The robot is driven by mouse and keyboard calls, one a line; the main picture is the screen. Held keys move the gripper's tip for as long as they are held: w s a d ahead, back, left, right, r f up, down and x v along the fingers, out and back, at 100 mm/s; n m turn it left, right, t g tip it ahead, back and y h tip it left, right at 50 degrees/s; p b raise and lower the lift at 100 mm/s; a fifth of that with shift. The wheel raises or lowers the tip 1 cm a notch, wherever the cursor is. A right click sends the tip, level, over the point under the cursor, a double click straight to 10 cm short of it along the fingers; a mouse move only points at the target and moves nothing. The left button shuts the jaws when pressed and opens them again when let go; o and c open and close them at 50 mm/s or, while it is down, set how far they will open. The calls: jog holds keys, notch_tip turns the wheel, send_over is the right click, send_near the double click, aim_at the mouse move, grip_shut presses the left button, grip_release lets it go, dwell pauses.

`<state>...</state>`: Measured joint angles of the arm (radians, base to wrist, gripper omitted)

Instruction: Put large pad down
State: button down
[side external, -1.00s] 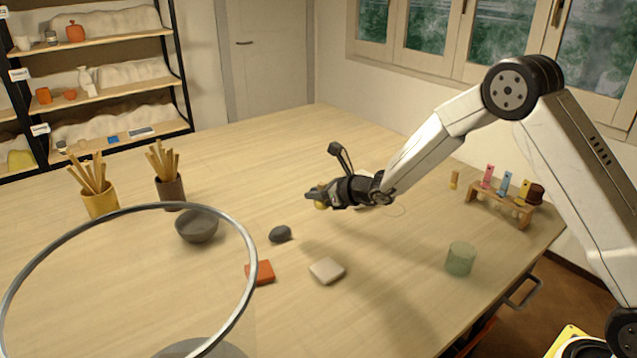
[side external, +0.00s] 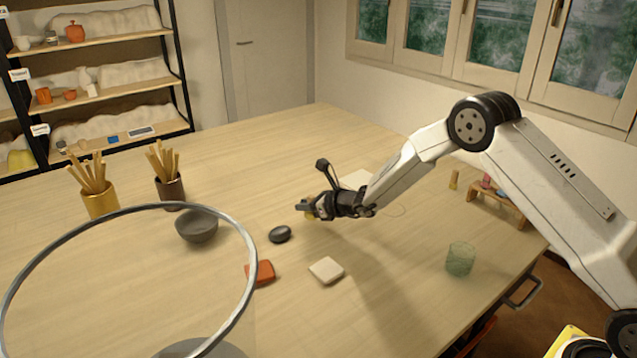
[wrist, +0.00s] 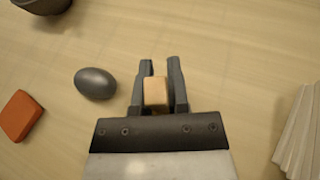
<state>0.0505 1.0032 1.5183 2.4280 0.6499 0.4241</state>
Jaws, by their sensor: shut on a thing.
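My gripper (side external: 303,208) is shut on a small tan-yellow block, which I take to be the large pad (wrist: 155,93). In the wrist view the pad sits squarely between the two fingers. In the side view only a yellowish bit of it (side external: 310,214) shows beside the dark fingers. The gripper is low over the middle of the table, behind and right of a dark egg-shaped stone (side external: 280,234). I cannot tell whether the pad touches the table.
A red-orange pad (side external: 261,272) and a cream pad (side external: 326,270) lie in front. A grey bowl (side external: 197,226) stands to the left, a green glass (side external: 460,259) to the right. A white ribbed object (wrist: 300,135) lies beside the gripper. A large ring (side external: 130,212) crosses the front left.

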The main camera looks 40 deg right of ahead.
jog(key=shift+f, duration=1.2)
jog(key=shift+f, duration=0.15)
jog(key=c, duration=0.6)
grip_release()
jog(key=shift+s+r, duration=0.1)
jog(key=shift+r, duration=0.1)
jog(key=shift+s+d+r, duration=0.1)
jog(key=shift+s, duration=0.05)
jog(key=shift+v, duration=5.75)
